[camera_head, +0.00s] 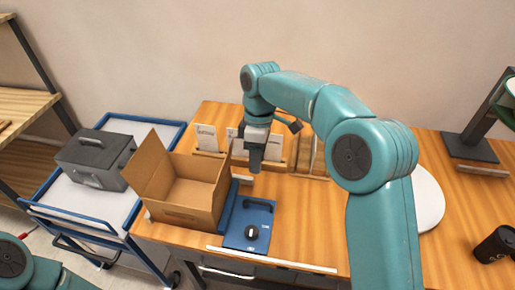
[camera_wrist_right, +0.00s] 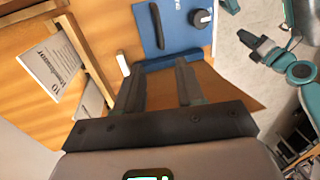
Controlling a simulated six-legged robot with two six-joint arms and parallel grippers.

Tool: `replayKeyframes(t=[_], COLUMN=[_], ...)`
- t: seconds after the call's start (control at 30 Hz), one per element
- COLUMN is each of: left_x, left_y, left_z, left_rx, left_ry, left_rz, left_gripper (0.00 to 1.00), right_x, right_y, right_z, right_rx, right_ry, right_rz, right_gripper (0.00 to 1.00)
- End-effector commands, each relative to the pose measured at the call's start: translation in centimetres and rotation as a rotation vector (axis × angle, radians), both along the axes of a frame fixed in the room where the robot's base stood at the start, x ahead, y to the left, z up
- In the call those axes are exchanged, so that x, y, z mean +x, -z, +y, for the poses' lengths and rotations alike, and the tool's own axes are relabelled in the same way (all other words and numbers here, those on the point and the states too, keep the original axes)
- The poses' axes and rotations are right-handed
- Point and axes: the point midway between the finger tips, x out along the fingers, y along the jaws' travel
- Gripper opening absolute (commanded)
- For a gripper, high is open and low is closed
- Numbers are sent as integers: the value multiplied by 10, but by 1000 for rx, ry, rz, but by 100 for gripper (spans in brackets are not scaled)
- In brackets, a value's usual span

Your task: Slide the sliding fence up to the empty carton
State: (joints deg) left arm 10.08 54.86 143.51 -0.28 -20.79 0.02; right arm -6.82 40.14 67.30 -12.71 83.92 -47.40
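The empty carton (camera_head: 190,198) is an open brown box with its flap raised, at the table's left; part of it shows behind my fingers in the right wrist view (camera_wrist_right: 232,88). A blue plate (camera_head: 250,222) with a dark knob lies directly right of it. A blue upright strip, which looks like the sliding fence (camera_head: 228,207), runs along the plate's carton side; whether it touches the carton is unclear. My right gripper (camera_wrist_right: 160,75) is open and empty above and behind the strip; it also shows in the head view (camera_head: 255,165). My left gripper (camera_wrist_right: 252,42) is small and unclear.
Upright cards in wooden holders (camera_head: 207,138) stand behind the carton. A blue trolley (camera_head: 85,200) with a grey toolbox (camera_head: 95,158) is at the left. A white disc (camera_head: 430,205), a dark stand (camera_head: 470,147) and a black cup (camera_head: 497,245) are at the right.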

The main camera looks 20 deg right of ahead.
Motion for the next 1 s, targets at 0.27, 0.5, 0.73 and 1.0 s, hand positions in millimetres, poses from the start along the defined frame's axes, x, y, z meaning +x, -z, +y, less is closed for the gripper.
replayKeyframes(t=[0.27, 0.5, 0.73, 1.0], left_x=[0, 0, 0, 0], left_y=[-3, -2, -2, -2], left_z=[0, 0, 0, 0], left_rx=[0, 0, 0, 0], left_ry=[0, 0, 0, 0], left_rz=[0, 0, 0, 0], left_gripper=[34, 34, 34, 34], right_x=[5, 5, 5, 3], right_y=[-32, -33, -33, -33], right_z=[-3, -3, -3, -3], right_rx=[1, 1, 1, 1], right_ry=[0, 0, 0, 0], right_rz=[-1, 1, 1, -1], right_gripper=[38, 38, 38, 38])
